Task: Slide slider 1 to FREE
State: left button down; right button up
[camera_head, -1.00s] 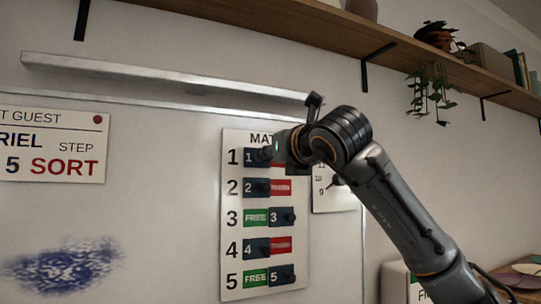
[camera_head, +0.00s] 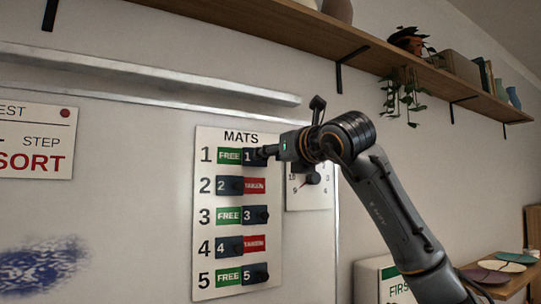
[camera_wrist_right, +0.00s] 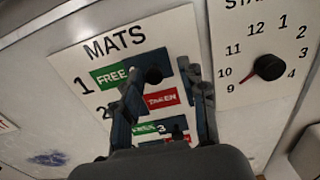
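Slider 1 (camera_head: 254,157) is a dark blue block with a round knob in the top row of the white MATS board (camera_head: 235,286). It sits at the right side of its row, and the green FREE label (camera_head: 229,156) shows on its left. In the right wrist view, slider 1 (camera_wrist_right: 157,62) and its dark knob (camera_wrist_right: 153,75) lie beyond the fingers. My right gripper (camera_head: 272,152) is at the right end of slider 1. Its fingers (camera_wrist_right: 162,80) are apart, with the knob between them in the picture; contact cannot be told. My left gripper is not in view.
Sliders 2 (camera_head: 229,186) and 4 (camera_head: 229,248) sit left, showing red TAKEN; sliders 3 (camera_head: 255,215) and 5 (camera_head: 255,274) sit right, showing green FREE. A dial board (camera_head: 315,196) is close on the right. A wooden shelf (camera_head: 270,32) runs above.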

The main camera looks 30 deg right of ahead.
jog(key=s, duration=1.2)
jog(key=shift+a, duration=0.35)
jog(key=shift+f, duration=0.1)
